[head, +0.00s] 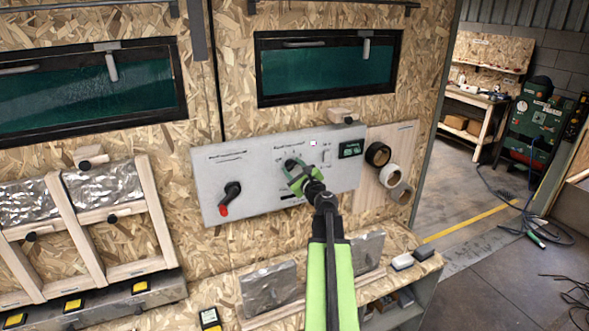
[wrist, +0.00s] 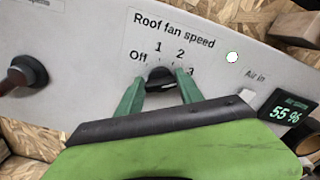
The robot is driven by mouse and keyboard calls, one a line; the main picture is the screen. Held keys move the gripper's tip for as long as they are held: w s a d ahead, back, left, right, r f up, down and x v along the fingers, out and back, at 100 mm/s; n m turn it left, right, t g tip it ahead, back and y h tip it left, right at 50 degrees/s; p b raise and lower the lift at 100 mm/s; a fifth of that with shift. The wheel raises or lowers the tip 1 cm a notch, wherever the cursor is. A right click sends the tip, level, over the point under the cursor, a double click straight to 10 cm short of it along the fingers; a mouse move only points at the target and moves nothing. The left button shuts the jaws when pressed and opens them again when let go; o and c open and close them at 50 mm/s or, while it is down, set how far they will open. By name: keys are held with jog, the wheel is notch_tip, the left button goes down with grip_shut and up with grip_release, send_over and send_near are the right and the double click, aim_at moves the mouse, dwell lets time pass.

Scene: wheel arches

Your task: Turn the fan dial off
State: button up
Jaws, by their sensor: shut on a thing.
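The fan dial (wrist: 160,77) is a dark knob on a grey control panel (head: 212,166), under the printed words "Roof fan speed" with marks Off, 1, 2 and 3. My gripper (wrist: 160,92) has its green fingers on either side of the dial, shut on it. In the head view my gripper (head: 296,170) covers most of the dial. Where the dial points is hard to tell, as the fingers and wrist hide part of it.
A black and red rotary switch (head: 230,198) sits on the panel's left. A small display (wrist: 292,112) reads 55 %. Rolls of tape (head: 378,154) hang right of the panel. A shelf with foil-covered pieces (head: 268,289) lies below. Open floor is at the right.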

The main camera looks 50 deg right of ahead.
jog(key=c, duration=0.4)
